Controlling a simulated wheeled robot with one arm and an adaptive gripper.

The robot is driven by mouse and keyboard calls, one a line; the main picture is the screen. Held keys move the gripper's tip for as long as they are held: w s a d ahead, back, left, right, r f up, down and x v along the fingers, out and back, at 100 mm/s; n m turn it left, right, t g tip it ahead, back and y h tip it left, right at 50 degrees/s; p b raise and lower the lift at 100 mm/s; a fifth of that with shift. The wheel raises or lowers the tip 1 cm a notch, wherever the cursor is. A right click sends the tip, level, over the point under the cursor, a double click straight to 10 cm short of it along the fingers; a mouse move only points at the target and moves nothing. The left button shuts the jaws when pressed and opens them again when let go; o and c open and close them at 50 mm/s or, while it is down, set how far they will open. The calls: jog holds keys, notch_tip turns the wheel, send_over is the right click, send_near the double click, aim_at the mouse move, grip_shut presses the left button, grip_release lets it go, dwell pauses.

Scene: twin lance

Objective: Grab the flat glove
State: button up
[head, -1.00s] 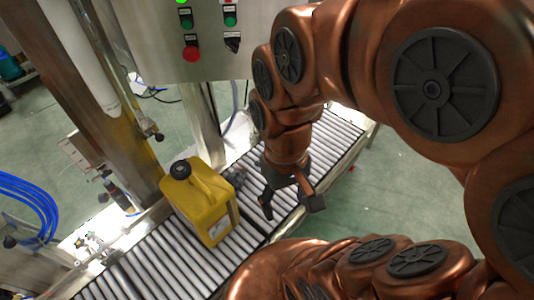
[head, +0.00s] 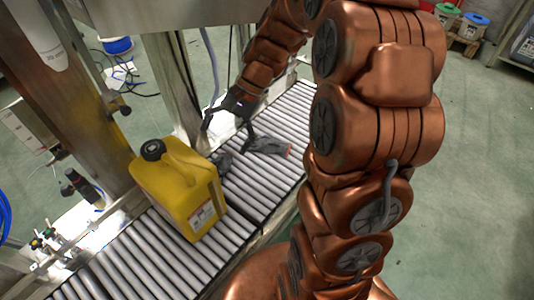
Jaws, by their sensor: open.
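A dark grey glove (head: 268,146) with a reddish cuff end lies flat on the roller conveyor (head: 268,185). A second dark grey item (head: 222,161), perhaps another glove, sits bunched beside the yellow jerrycan and is partly hidden by it. My gripper (head: 228,131) is open and empty, its fingers spread and pointing down. In the picture it is above and left of the flat glove, with its right finger close to the glove's left end. I cannot tell whether that finger touches it.
The yellow jerrycan (head: 180,190) stands on the rollers at lower left. A metal post (head: 172,85) rises beside the conveyor behind it. The rollers right of the flat glove are clear. Bins (head: 472,26) stand far off at upper right.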

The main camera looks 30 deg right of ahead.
jog(key=w+d+f+m+t+y+b, duration=0.2)
jog(key=w+d+f+m+b, duration=0.3)
jog(key=w+f, duration=0.4)
jog(key=m+t+b, duration=0.9)
jog(key=m+b, duration=0.3)
jog(key=b, duration=0.4)
send_near(279, 145)
jog(key=x, duration=0.5)
jog(key=shift+d+f, duration=0.25)
jog(key=shift+f, duration=0.05)
jog(key=b+x, duration=0.3)
jog(key=x, duration=0.3)
jog(key=shift+w+a+f, duration=0.1)
jog(key=shift+a+f, duration=0.05)
jog(key=shift+a, duration=0.05)
jog(key=shift+w+a+b, duration=0.3)
jog(key=shift+w+a, duration=0.05)
jog(key=shift+w, duration=0.05)
jog(key=shift+c, duration=0.2)
jog(key=c, duration=0.7)
